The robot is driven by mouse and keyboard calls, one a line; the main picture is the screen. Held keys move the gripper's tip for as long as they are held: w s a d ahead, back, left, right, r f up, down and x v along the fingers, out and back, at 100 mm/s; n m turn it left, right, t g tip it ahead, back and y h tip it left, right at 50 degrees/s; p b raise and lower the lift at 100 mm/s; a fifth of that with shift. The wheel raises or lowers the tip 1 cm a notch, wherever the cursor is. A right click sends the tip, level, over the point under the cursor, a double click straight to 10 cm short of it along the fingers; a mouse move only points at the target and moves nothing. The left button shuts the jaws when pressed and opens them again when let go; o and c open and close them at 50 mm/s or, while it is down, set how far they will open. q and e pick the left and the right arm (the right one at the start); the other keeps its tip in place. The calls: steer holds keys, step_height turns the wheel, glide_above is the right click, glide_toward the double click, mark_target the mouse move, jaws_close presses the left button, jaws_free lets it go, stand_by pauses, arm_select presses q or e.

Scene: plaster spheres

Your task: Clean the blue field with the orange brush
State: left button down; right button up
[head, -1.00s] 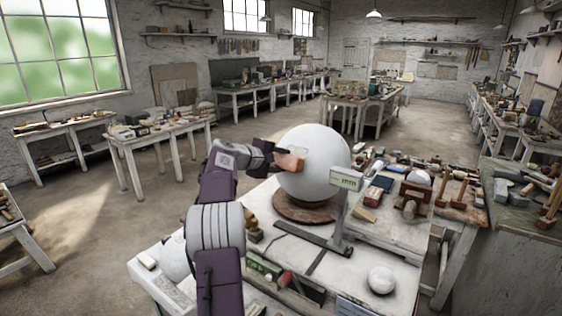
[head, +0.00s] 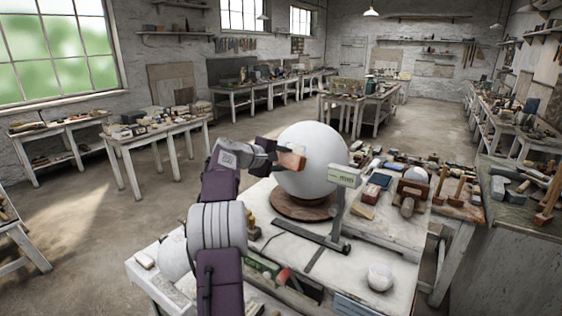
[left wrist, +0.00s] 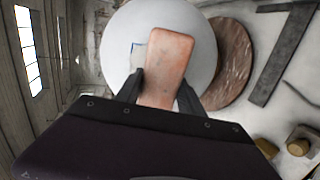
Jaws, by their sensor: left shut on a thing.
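A large white plaster sphere (head: 315,152) stands on a round brown base (head: 304,207) on the white table. My left gripper (head: 281,154) is shut on the orange brush (head: 291,161) and holds it at the left side of the sphere. In the left wrist view the brush (left wrist: 170,62) sits between the two dark fingers (left wrist: 160,92), in front of the sphere (left wrist: 120,38). A bit of blue edge with a greyish patch (left wrist: 138,48) shows just left of the brush. The rest of the blue field is hidden. I cannot tell whether the brush touches the sphere.
A gauge stand with a pale green display (head: 345,176) stands close to the sphere's right. A small white sphere (head: 380,277) lies at the table's front right. Wooden tools and blocks (head: 408,196) crowd the right side.

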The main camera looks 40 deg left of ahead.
arm_select(q)
steer(key=shift+d+b, duration=0.45)
steer(key=shift+d, duration=0.1)
steer(key=shift+a+r+p, duration=0.2)
steer(key=shift+a+p, duration=0.3)
steer(key=shift+p, duration=0.15)
steer(key=shift+a+p, duration=0.3)
steer(key=shift+a, duration=0.1)
steer(key=shift+a+f, duration=0.15)
steer(key=shift+a, duration=0.15)
steer(key=shift+a+r+p, duration=0.25)
steer(key=shift+a+p, duration=0.3)
steer(key=shift+p, duration=0.35)
steer(key=shift+a+f+p, duration=0.1)
steer(key=shift+a+p, duration=0.25)
steer(key=shift+a+f, duration=0.2)
steer(key=shift+f, duration=0.05)
